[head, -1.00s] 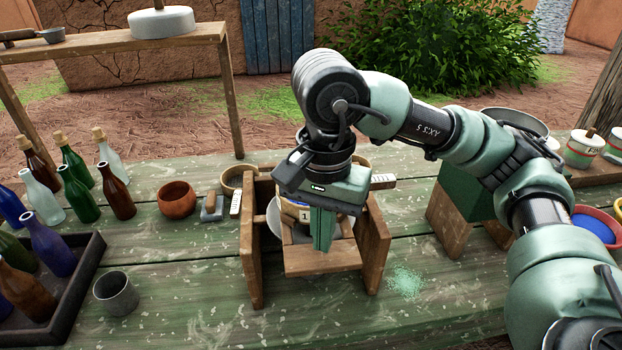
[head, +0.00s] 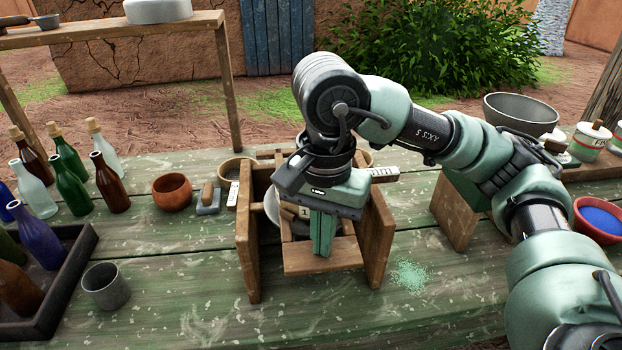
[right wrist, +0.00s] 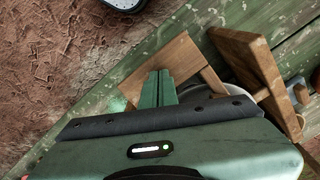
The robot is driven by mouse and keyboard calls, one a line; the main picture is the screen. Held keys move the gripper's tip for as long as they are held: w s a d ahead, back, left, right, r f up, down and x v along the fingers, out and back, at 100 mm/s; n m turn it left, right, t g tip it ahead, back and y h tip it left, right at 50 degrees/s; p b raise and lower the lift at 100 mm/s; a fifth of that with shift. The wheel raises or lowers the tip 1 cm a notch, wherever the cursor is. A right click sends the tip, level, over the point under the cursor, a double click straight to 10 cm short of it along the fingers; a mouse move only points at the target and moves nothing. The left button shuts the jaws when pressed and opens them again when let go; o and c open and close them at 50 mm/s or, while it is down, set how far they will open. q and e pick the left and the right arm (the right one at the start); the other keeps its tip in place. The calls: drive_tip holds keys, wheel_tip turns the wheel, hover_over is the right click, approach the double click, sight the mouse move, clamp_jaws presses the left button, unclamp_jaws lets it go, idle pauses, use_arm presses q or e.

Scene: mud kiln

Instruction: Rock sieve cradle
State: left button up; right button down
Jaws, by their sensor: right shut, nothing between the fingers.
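The sieve cradle is a wooden frame with a left side panel (head: 248,245) and a right side panel (head: 376,235). A wooden board (head: 345,254) spans between them at the front; it also shows in the right wrist view (right wrist: 185,58). My right gripper (head: 321,248) points down between the panels, its green fingers shut with nothing between them, right at the board. I cannot tell whether they touch it. In the right wrist view the fingertips (right wrist: 160,76) overlap the board. A pale round dish (head: 272,208) inside the frame is mostly hidden. My left gripper is out of view.
Pale green grains (head: 411,274) lie on the table right of the cradle. A grey cup (head: 106,288), a reddish bowl (head: 172,194) and several bottles stand left. A blue-filled bowl (head: 598,221) and a grey bowl (head: 520,112) are right. The front table is clear.

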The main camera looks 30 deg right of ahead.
drive_tip(key=shift+r+p, duration=2.15)
drive_tip(key=shift+r, duration=0.1)
drive_tip(key=shift+f, duration=0.1)
